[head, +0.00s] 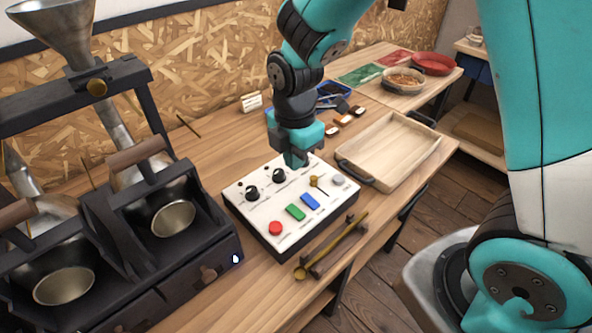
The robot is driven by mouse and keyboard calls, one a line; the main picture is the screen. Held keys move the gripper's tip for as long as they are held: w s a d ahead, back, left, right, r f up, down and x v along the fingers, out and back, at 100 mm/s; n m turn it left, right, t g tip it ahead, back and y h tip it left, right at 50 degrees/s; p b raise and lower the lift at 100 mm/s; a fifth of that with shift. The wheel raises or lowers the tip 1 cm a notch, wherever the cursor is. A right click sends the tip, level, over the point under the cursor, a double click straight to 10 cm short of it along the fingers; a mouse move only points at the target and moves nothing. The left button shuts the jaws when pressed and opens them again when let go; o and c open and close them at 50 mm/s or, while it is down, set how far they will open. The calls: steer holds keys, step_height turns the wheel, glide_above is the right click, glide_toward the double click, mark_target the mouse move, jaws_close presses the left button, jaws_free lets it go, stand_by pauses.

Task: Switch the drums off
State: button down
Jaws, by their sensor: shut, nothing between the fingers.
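A white control box (251,212) sits on the wooden bench. My gripper (296,160) is shut and empty, pointing down over the back edge of the box, behind and right of the right knob. I cannot tell whether it touches the panel. The dark two-drum roaster (120,235) stands at left.
A wooden tray (388,150) with dark handles lies right of the box. A brass scoop on a dark stand (333,243) sits at the bench's front edge. Small sample dishes (345,118) and a blue tray (331,92) lie behind my gripper. A bowl of beans (403,80) stands farther back.

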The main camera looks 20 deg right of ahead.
mark_target(299, 214)
steer(key=s+b, duration=0.1)
steer(key=b, duration=0.4)
steer(key=shift+s+d+f, duration=0.1)
steer(key=shift+s+f, duration=0.05)
step_height(299, 214, down, 14)
steer(key=shift+f, duration=0.1)
stand_by(0.6)
steer(key=shift+s+f, duration=0.1)
steer(key=shift+f, duration=0.1)
steer(key=shift+r, duration=0.1)
